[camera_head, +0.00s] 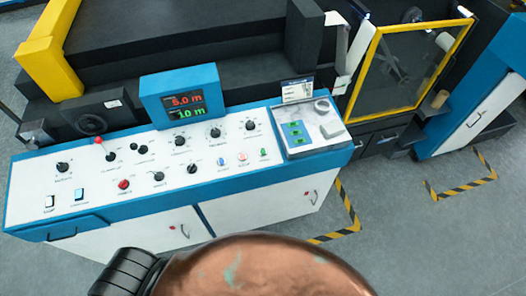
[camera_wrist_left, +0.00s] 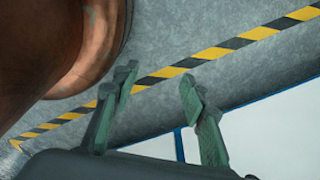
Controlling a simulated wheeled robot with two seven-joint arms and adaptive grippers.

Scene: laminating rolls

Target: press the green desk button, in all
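The green desk button (camera_head: 263,152) is a small green knob on the white sloped top of the blue-edged control desk (camera_head: 110,177), right of a red-ringed button and just left of the grey inset panel. Nothing covers it. My left gripper (camera_wrist_left: 157,78) shows in the left wrist view. Its two green-grey fingers stand apart with nothing between them, over the grey floor beside the desk's white front. The gripper cannot be made out in the head view. My right gripper is in neither view.
A red button (camera_head: 124,184), a blue button (camera_head: 221,161), a red-tipped lever (camera_head: 99,141) and several black knobs share the desk top. A blue display box (camera_head: 181,95) stands behind them. A yellow-framed machine door (camera_head: 410,68) is at right. Striped tape (camera_wrist_left: 215,52) marks the floor.

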